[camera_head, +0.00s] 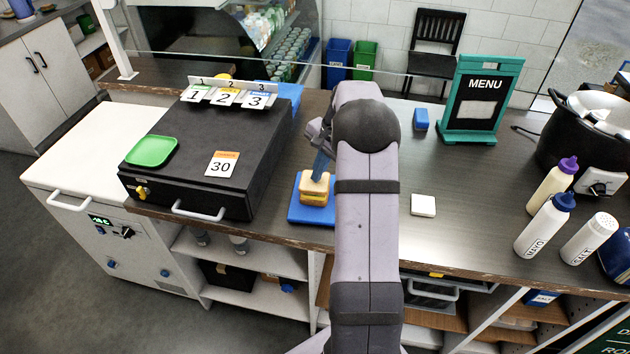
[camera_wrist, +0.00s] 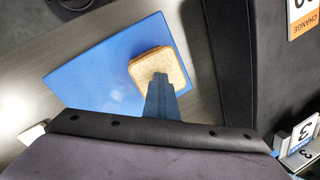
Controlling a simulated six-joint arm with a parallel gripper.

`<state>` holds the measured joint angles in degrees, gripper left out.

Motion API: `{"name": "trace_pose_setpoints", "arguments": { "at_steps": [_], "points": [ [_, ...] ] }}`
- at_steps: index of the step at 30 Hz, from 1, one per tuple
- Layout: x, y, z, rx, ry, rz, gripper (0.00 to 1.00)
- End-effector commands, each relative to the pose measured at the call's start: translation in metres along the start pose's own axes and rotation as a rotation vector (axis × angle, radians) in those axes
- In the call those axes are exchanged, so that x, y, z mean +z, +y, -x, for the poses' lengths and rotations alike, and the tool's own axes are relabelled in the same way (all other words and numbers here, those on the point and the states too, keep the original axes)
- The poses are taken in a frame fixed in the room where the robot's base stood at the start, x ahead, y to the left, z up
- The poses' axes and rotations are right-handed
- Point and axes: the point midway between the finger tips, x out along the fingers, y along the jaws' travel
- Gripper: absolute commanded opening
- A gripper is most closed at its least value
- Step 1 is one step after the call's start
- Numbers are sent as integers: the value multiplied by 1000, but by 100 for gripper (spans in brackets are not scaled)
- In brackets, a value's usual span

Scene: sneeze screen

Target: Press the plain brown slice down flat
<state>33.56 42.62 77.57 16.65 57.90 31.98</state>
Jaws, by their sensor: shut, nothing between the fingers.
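The plain brown slice (camera_head: 314,183) is the top piece of a small stack on a blue board (camera_head: 297,212). A yellowish layer (camera_head: 313,199) shows under it. My gripper (camera_head: 319,173) points down at the slice, with its blue-grey fingers together and empty. In the wrist view the fingertips (camera_wrist: 159,78) overlap the near part of the slice (camera_wrist: 153,62), and the blue board (camera_wrist: 88,75) lies around it. I cannot tell whether the tips touch the slice. My arm hides part of the board's right side.
A black cash drawer (camera_head: 175,165) with a green dish (camera_head: 152,151) and number cards stands left of the board. A white square (camera_head: 423,205) lies to the right. A menu stand (camera_head: 481,100), bottles (camera_head: 545,225) and a black pot (camera_head: 580,140) stand farther right. A clear screen stands behind.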

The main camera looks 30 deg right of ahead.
Motion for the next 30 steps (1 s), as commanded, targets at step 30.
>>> {"name": "trace_pose_setpoints", "arguments": {
  "at_steps": [30],
  "points": [
    [7,-12,55,2,-1,0,0]
  ]
}}
